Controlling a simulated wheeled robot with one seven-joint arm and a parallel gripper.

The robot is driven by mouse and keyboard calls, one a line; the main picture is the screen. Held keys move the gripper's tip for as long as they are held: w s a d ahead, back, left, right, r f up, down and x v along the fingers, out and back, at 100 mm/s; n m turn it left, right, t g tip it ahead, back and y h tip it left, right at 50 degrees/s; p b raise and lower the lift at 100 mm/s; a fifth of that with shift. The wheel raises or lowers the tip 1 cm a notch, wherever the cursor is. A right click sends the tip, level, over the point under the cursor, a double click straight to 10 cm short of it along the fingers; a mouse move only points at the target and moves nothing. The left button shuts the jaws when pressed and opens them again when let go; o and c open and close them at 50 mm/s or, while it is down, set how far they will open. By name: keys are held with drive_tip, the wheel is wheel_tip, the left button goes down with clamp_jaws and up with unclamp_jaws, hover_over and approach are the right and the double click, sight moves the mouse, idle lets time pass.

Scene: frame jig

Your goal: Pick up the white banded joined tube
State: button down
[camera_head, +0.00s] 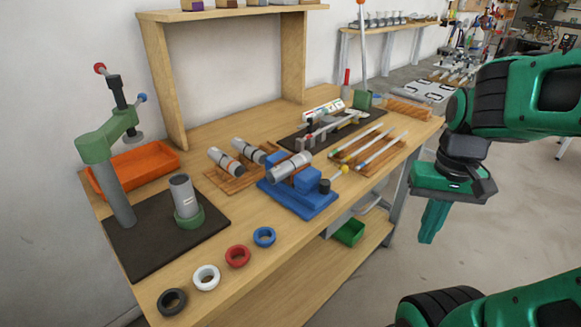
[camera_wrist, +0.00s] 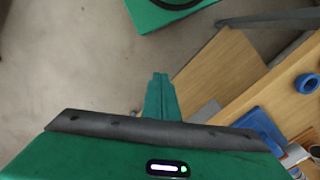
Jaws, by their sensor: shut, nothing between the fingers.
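My gripper (camera_head: 432,222) hangs to the right of the workbench, over open floor, with its green fingers shut and empty. The shut fingers (camera_wrist: 160,90) also show in the wrist view. Several grey tubes are on the bench, apart from my gripper. A grey tube (camera_head: 290,166) lies across a blue fixture (camera_head: 301,203). An upright tube (camera_head: 182,192) with a small white mark stands in a green holder. I cannot tell which is the white banded one.
Black, white (camera_head: 206,278), red (camera_head: 237,256) and blue (camera_head: 264,237) rings lie along the bench's front edge. A green press (camera_head: 112,165) stands at the left by an orange tray (camera_head: 137,168). Thin rods lie at the right. The floor beneath my gripper is clear.

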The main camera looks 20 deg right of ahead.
drive_tip(key=c, duration=2.2)
unclamp_jaws()
drive_tip(key=o, duration=0.5)
drive_tip(key=shift+s+r, duration=0.2)
drive_tip(key=shift+r, duration=0.15)
drive_tip(key=o, duration=0.5)
drive_tip(key=shift+w+a+r+m+t, duration=0.1)
drive_tip(key=shift+w+r+m+t, duration=0.1)
drive_tip(key=shift+w, duration=0.35)
drive_tip(key=shift+w+r+m+t, duration=0.1)
drive_tip(key=shift+w+r+t, duration=0.1)
drive_tip(key=shift+w, duration=0.35)
drive_tip(key=m+t+y, duration=0.2)
drive_tip(key=m+t, duration=0.3)
drive_tip(key=m, duration=0.1)
approach(309, 153)
drive_tip(key=x, duration=0.2)
drive_tip(key=s+x, duration=0.1)
drive_tip(key=x, duration=0.2)
drive_tip(key=shift+a+f, duration=0.1)
drive_tip(key=shift+f, duration=0.1)
drive_tip(key=shift+w+r+x, duration=0.1)
drive_tip(key=shift+w+x, duration=0.1)
drive_tip(key=shift+x, duration=1.15)
drive_tip(key=shift+w+r+x, duration=0.1)
drive_tip(key=shift+w+x, duration=0.1)
drive_tip(key=shift+x, duration=1.15)
